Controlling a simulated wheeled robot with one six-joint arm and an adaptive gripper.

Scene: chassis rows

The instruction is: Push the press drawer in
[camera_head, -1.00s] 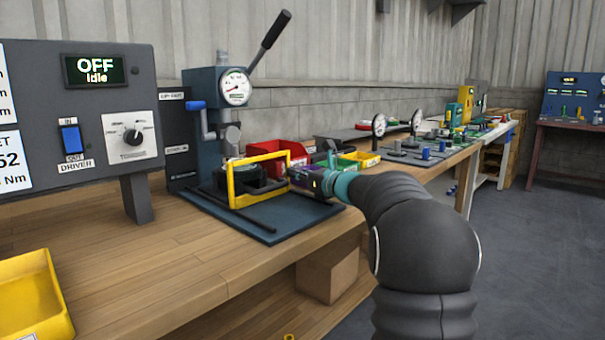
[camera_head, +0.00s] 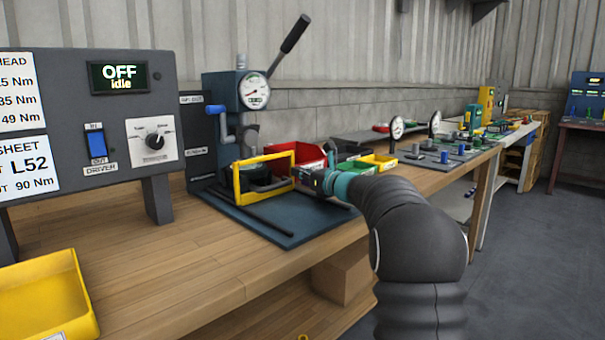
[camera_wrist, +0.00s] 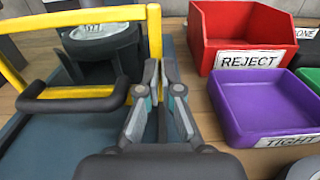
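The press (camera_head: 225,95) stands on a dark blue base plate (camera_head: 290,235), with a dial gauge and a raised lever. A yellow frame (camera_head: 238,186) with a black bar handle stands upright at its front. In the wrist view the yellow frame (camera_wrist: 155,32) and its black handle (camera_wrist: 75,107) are at the left, with a dark round fixture (camera_wrist: 105,45) behind. I cannot tell which part is the drawer. My gripper (camera_head: 312,178) is just right of the frame. In the wrist view my gripper (camera_wrist: 160,68) has its fingertips together, with nothing seen between them, apart from the handle.
A red REJECT bin (camera_wrist: 240,30) and a purple TIGHT bin (camera_wrist: 265,105) stand close to the right of my gripper. A grey driver panel (camera_head: 75,115) and a yellow bin (camera_head: 45,295) are at the left. The bench front (camera_head: 190,270) is clear.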

